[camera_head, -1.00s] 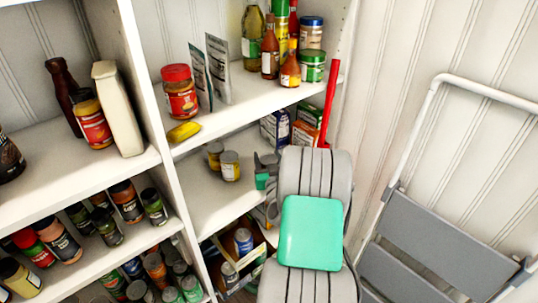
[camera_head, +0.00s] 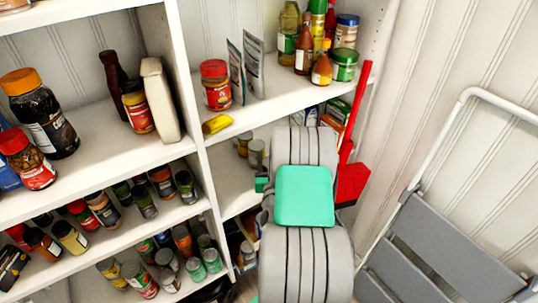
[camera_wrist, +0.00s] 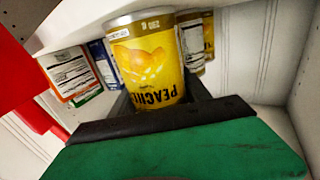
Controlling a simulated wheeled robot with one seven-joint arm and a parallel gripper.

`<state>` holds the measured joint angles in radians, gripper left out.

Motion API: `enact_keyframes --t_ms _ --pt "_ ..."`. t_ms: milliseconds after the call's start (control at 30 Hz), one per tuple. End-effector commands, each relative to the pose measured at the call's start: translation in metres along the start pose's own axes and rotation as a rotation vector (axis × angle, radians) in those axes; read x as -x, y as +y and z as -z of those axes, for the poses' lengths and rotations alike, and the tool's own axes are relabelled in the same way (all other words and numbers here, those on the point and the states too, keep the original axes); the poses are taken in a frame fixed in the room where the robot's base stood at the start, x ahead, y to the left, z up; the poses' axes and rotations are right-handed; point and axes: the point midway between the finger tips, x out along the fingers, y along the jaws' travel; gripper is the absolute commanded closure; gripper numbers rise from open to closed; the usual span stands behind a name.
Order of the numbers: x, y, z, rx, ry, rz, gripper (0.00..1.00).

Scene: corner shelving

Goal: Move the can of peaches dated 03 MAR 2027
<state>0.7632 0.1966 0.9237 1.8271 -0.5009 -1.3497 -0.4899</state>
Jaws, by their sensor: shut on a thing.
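In the wrist view, a yellow can labelled PEACHES (camera_wrist: 152,65) sits between the dark fingers of my gripper (camera_wrist: 155,100), its lettering upside down in the picture. A short print shows on its top band, but I cannot read a full date. A second can (camera_wrist: 193,45), with a white nutrition panel, is just right of it and partly hidden. In the head view, my arm hides most of my gripper and the held can. Two small cans (camera_head: 243,143) (camera_head: 257,153) stand on the middle shelf left of my arm.
Boxes (camera_wrist: 72,75) stand left of the held can in the wrist view. A red dustpan (camera_head: 352,182) stands right of my arm. A shelf with jars and bottles (camera_head: 215,85) is above, and a grey folding step stool (camera_head: 440,245) is at the right.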

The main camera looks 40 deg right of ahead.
Motion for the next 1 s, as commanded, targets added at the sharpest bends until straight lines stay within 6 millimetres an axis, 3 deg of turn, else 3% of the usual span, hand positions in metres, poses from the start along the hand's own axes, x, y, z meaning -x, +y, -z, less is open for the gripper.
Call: enact_keyframes --t_ms 200,233,500,833,1000 --pt "0.000 0.001 0.000 0.001 0.002 -0.001 1.00" --pt "0.000 0.001 0.000 0.001 0.002 -0.001 0.43" --pt "0.000 0.000 0.000 0.001 0.001 0.001 0.21" --pt "0.002 -0.001 -0.001 0.001 0.001 0.001 0.19" --pt "0.014 -0.001 -0.002 0.001 0.003 0.001 0.19"
